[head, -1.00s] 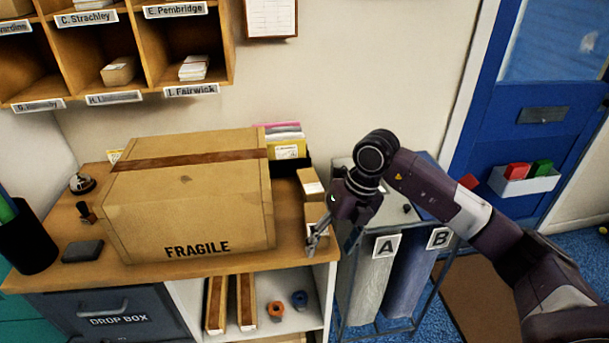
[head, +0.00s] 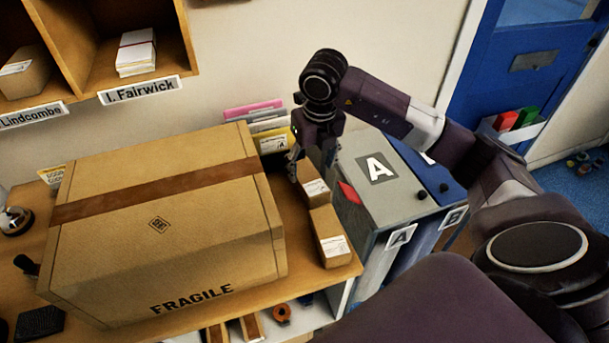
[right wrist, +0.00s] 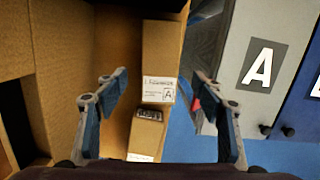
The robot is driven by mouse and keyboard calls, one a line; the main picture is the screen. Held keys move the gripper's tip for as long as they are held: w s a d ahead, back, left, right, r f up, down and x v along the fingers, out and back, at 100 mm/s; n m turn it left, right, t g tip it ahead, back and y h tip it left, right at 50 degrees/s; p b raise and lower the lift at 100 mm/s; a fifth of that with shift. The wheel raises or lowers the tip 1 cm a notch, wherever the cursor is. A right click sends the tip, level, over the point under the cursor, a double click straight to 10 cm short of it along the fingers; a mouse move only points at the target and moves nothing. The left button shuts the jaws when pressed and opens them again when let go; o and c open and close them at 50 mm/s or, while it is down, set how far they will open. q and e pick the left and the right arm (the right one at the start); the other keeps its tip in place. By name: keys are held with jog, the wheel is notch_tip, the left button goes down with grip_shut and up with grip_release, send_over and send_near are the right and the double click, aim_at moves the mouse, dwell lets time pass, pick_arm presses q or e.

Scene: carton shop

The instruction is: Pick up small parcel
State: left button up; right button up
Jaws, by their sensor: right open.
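Two small brown parcels with white labels sit in a row on the counter, right of the big box. The rear parcel (head: 317,199) shows in the right wrist view (right wrist: 160,58), its label bearing a boxed "A". The front parcel (head: 332,246) also shows there (right wrist: 147,132), with a dark printed patch. My right gripper (head: 312,168) points down at the rear parcel, open and empty. In the right wrist view its fingers (right wrist: 160,78) stand apart on either side of the parcels. I cannot tell its exact height. My left gripper is not in view.
A large "FRAGILE" carton (head: 165,215) stands close on the left. Upright files (head: 262,128) stand behind. Grey bin A (head: 385,185) and a blue bin (head: 432,170) stand right of the counter edge. Pigeonholes (head: 95,60) hang at upper left.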

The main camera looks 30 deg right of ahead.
aim_at(309, 176)
jog(key=shift+w+f+p, duration=0.1)
jog(key=shift+f+p, duration=0.5)
jog(key=shift+f, duration=0.3)
jog(key=shift+w+f+p, duration=0.3)
jog(key=shift+f+p, duration=0.15)
jog(key=shift+f, duration=0.2)
jog(key=f, duration=0.2)
jog(key=shift+w+d+f, duration=0.15)
jog(key=shift+w+f, duration=0.2)
jog(key=shift+f, duration=0.05)
jog(key=c, duration=0.9)
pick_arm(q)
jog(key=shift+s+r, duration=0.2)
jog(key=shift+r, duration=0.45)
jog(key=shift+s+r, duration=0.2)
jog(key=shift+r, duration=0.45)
pick_arm(e)
jog(key=c, duration=0.5)
jog(key=shift+o, duration=0.2)
jog(key=shift+r, duration=0.1)
